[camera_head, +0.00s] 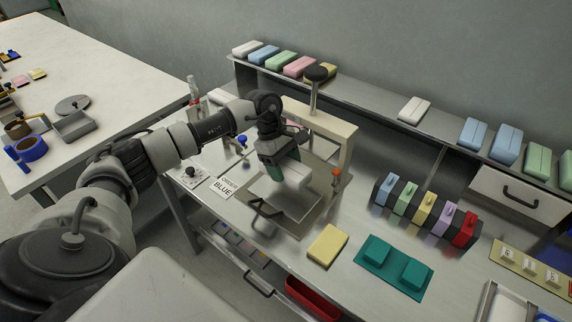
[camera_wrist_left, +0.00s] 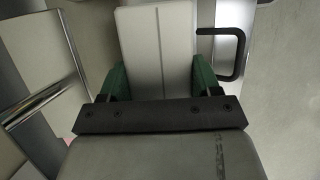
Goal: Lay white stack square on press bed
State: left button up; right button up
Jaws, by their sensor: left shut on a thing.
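My left gripper (camera_head: 284,170) is over the press and shut on the white stack (camera_head: 295,177). In the left wrist view the white stack (camera_wrist_left: 157,50) lies between the green fingers of the gripper (camera_wrist_left: 157,82), its long side running away from the palm. The press bed (camera_head: 262,191) is the flat plate below, inside the beige press frame (camera_head: 335,128). The stack is over the bed, partly hidden by the gripper in the head view; I cannot tell whether it touches the bed. My right gripper is not in view.
A black handle (camera_head: 264,210) stands at the bed's front and shows beside the stack in the wrist view (camera_wrist_left: 238,50). A yellow block (camera_head: 327,245) and a teal tray (camera_head: 376,276) lie in front. An order card reads BLUE (camera_head: 223,187).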

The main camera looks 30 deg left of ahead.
aim_at(288, 195)
pick_arm(q)
jog(key=shift+s+f+b, duration=0.3)
jog(key=shift+f+b, duration=0.05)
jog(key=shift+f, duration=0.5)
notch_tip(288, 195, down, 3)
jog(key=shift+w+f+b, duration=0.1)
jog(key=shift+f+b, duration=0.1)
jog(key=shift+b, duration=0.8)
jog(key=shift+f, duration=0.4)
jog(key=shift+f+b, duration=0.3)
jog(key=shift+b, duration=0.4)
jog(key=shift+r, duration=0.1)
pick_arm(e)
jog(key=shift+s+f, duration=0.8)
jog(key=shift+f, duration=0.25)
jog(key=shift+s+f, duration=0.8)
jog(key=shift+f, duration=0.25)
pick_arm(q)
jog(key=shift+f, duration=0.25)
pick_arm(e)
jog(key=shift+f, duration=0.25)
